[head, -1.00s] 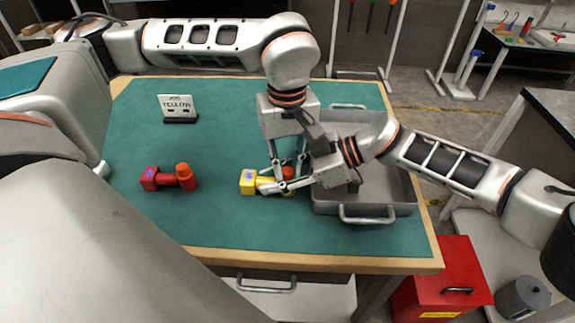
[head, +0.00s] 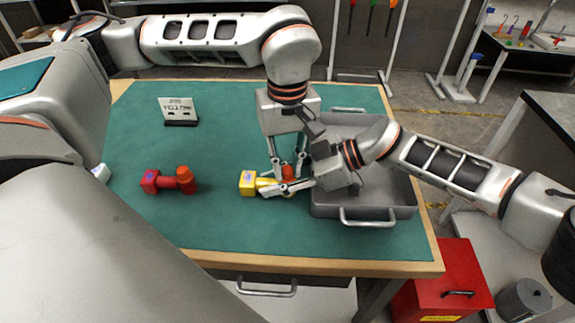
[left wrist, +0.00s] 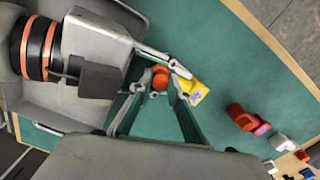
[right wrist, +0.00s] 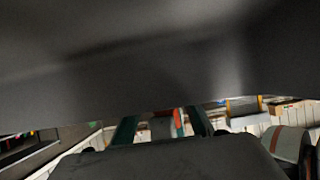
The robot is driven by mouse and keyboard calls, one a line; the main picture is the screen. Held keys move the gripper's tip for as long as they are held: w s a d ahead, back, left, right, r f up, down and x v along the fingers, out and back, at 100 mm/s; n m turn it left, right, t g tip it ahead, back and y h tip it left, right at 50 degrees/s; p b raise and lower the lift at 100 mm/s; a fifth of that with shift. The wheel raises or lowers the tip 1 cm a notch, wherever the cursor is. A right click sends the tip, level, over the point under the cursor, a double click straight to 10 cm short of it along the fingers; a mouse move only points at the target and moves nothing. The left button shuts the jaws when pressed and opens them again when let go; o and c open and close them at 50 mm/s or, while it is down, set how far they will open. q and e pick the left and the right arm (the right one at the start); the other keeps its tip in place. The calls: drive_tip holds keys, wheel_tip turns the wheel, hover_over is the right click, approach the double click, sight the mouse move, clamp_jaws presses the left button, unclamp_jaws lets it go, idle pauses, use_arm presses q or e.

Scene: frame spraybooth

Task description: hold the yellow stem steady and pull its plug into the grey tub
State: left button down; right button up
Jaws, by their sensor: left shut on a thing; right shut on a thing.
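The yellow stem with its square yellow block (head: 248,184) lies on the green table top, left of the grey tub (head: 375,212). The yellow block also shows in the left wrist view (left wrist: 199,93). The orange-red plug (head: 288,171) is at the stem's right end. My left gripper (head: 287,178) reaches down from above and is shut on the plug; its fingers flank the plug in the left wrist view (left wrist: 160,79). My right gripper (head: 272,190) comes in from the right and is shut on the yellow stem, partly hiding it. The right wrist view is mostly dark and does not show the grip clearly.
A red stem (head: 150,181) with an orange-red plug (head: 185,179) lies to the left. A small sign (head: 179,112) stands at the back; its text is hard to read. My right arm overhangs the tub, which looks empty where visible. The table front is clear.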

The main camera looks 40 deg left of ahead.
sight(287, 170)
use_arm(q)
drive_tip(key=shift+s, duration=0.15)
use_arm(e)
drive_tip(key=shift+w, duration=0.2)
use_arm(q)
drive_tip(key=shift+r, duration=2.3)
use_arm(e)
drive_tip(key=shift+s, duration=0.25)
drive_tip(key=shift+c, duration=0.4)
drive_tip(key=o, duration=0.9)
drive_tip(key=v, duration=1.2)
drive_tip(key=shift+a, duration=0.1)
drive_tip(key=shift+w, duration=0.1)
